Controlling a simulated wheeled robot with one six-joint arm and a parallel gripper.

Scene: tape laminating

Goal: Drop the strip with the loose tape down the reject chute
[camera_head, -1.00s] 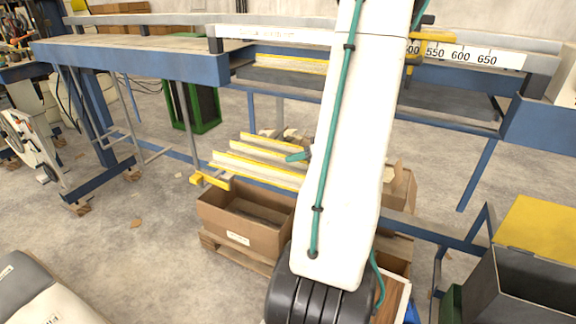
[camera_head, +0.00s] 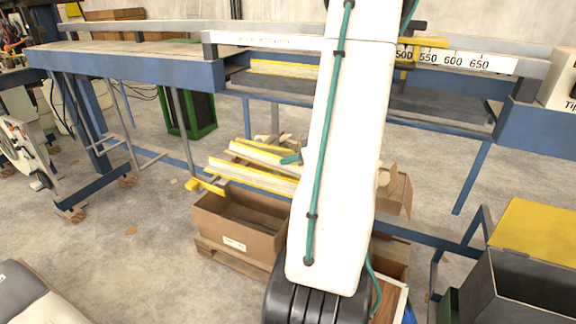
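Several pale strips with yellow edges lie side by side on a low rack above an open cardboard box; the front strip (camera_head: 252,178) and one behind it (camera_head: 262,157) are clearest. Another long yellow-edged strip (camera_head: 285,68) lies on the bench. I cannot tell which strip has loose tape. A small teal piece (camera_head: 291,159) shows by the rack strips, partly behind my arm; I cannot tell what it is. My white arm hides the middle, and my gripper is not visible. A dark grey box with a yellow top (camera_head: 535,232) stands at right; whether it is the reject chute is unclear.
The open cardboard box (camera_head: 232,233) sits on a pallet. A blue bench (camera_head: 130,66) with a ruler (camera_head: 470,60) crosses the back. A green-framed bin (camera_head: 203,118) stands under it.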

